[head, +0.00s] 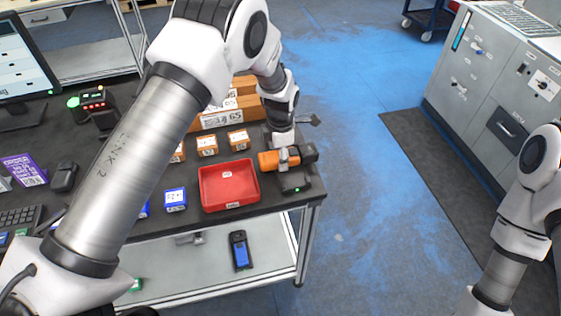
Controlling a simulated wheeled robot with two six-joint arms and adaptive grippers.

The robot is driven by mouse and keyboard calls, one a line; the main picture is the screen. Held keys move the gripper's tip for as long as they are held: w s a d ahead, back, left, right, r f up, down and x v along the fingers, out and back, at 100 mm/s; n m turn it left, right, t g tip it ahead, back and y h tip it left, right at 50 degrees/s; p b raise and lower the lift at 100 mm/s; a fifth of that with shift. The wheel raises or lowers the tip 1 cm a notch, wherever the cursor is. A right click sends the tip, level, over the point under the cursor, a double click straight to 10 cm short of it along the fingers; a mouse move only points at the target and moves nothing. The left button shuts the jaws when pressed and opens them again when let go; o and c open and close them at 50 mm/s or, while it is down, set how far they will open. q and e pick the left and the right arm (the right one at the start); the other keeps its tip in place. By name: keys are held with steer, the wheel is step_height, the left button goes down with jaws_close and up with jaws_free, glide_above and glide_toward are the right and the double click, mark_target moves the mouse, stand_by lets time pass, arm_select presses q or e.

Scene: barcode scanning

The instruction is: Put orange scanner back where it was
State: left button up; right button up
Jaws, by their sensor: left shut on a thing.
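The orange scanner (268,161) has an orange body and a dark head end. It is at the right end of the dark table, beside the red tray. My left gripper (284,150) comes down on it from above and is shut on it. A black base (294,182) with a small green light lies just below the scanner in the picture. I cannot tell whether the scanner touches this base. My right arm shows at the right edge, but its gripper is out of view.
A red tray (204,190) stands left of the scanner. Small orange boxes (207,147) and a blue box (175,200) are near it. A monitor (24,62) and another scanner on a stand (97,103) are at the left. Grey cabinets (490,80) stand at the right beyond open blue floor.

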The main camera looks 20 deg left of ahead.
arm_select(q)
steer(key=shift+w+f, duration=0.15)
steer(key=shift+f, duration=0.15)
arm_select(e)
steer(key=shift+w+f, duration=0.15)
arm_select(q)
steer(key=o, duration=1.1)
steer(key=shift+c, duration=0.2)
steer(key=shift+r, duration=0.4)
step_height(320, 180, up, 12)
steer(key=b, duration=0.3)
steer(key=shift+f, duration=0.25)
arm_select(e)
step_height(320, 180, down, 3)
steer(key=shift+f, duration=0.1)
